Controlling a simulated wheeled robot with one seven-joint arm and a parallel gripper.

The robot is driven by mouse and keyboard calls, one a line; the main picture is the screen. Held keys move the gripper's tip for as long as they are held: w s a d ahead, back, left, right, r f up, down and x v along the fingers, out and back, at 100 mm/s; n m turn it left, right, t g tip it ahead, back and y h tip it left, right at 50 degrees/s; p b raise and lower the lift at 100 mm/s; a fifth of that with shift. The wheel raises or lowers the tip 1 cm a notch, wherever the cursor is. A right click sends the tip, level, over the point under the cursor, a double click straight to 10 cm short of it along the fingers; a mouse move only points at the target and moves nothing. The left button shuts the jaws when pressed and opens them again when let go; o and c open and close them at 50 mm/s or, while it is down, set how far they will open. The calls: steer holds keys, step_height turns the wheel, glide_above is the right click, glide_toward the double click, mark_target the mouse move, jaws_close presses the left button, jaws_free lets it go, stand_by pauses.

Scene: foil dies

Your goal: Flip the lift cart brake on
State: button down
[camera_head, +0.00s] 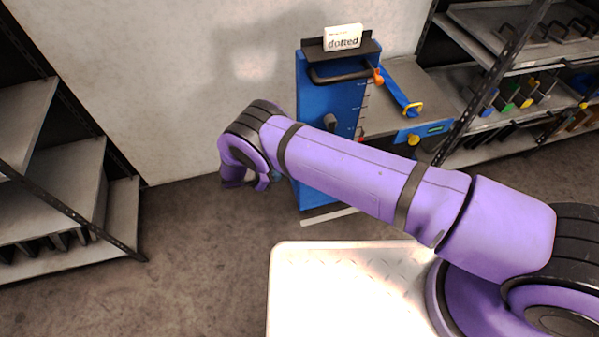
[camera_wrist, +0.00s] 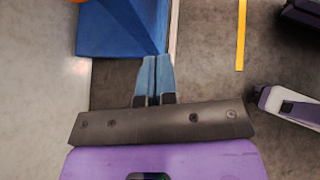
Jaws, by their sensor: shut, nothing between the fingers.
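The lift cart (camera_head: 313,95) stands against the wall, with a blue upright, a dark push handle (camera_head: 340,74) and a small orange lever (camera_head: 378,76) at the handle's right end. A black knob (camera_head: 331,122) is on the upright's face. I cannot tell which part is the brake. My gripper (camera_wrist: 154,60) is shut and empty, its blue-grey fingers together in the wrist view, pointing at the edge of a blue part (camera_wrist: 120,30) of the cart. An orange bit shows at that view's top left edge. In the head view my arm hides the cart's lower part and most of the gripper.
A card reading "dotted" (camera_head: 343,37) stands on top. Shelves with parts (camera_head: 520,95) are at the right; another rack (camera_head: 60,175) is at the left. Floor (camera_head: 190,225) between is clear.

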steer(key=w+d+r+x, duration=0.1)
steer(key=r+x, duration=0.1)
steer(key=x, duration=1)
steer(key=shift+d, duration=0.45)
steer(key=shift+w+d+r, duration=0.1)
steer(key=shift+w+d+r, duration=0.2)
steer(key=shift+d+r, duration=0.4)
steer(key=shift+d, duration=0.1)
